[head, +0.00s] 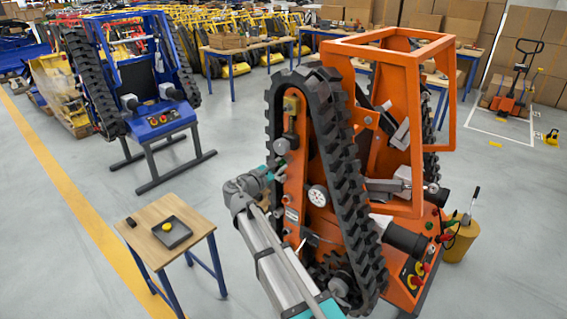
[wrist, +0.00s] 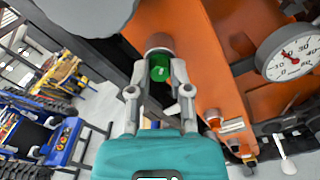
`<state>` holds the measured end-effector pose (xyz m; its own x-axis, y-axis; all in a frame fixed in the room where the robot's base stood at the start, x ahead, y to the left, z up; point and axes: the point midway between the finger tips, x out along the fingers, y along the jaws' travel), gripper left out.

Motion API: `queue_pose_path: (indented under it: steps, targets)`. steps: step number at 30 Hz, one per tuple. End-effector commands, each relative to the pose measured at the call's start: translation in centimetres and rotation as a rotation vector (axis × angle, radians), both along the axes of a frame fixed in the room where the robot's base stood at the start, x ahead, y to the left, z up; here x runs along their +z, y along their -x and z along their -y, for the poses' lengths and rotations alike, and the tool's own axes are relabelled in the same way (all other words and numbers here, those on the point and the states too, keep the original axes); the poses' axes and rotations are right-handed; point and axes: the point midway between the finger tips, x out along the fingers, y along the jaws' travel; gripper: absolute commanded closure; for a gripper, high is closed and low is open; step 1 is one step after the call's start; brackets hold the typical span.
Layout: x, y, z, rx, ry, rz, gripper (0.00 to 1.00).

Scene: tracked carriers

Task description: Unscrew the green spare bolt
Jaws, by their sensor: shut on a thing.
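The green spare bolt (wrist: 159,66) sits in a round brownish-grey collar on the orange side of the tracked carrier, in the wrist view. My gripper (wrist: 159,75) has one finger on each side of the green bolt and is shut on it. In the head view my gripper (head: 272,172) reaches the left side of the orange carrier (head: 408,58), beside its black track. The bolt cannot be made out in the head view, where my gripper and arm are near it.
A dial gauge (wrist: 290,53) is right of the bolt; it also shows in the head view (head: 318,196). A small wooden table (head: 145,219) with a dark tray (head: 178,239) stands left of my arm. A blue tracked carrier (head: 160,122) stands behind. The floor between is clear.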

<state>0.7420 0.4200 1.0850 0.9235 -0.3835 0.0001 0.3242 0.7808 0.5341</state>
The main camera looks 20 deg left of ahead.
Motion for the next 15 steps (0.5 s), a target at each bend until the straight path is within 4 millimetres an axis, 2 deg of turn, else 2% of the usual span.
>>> queue_pose_path:
  steps: [6,15]
  targets:
    - [0.02,-0.03,0.00,-0.001,0.101,-0.041,1.00]
    - [0.02,-0.04,0.00,-0.001,0.107,-0.044,1.00]
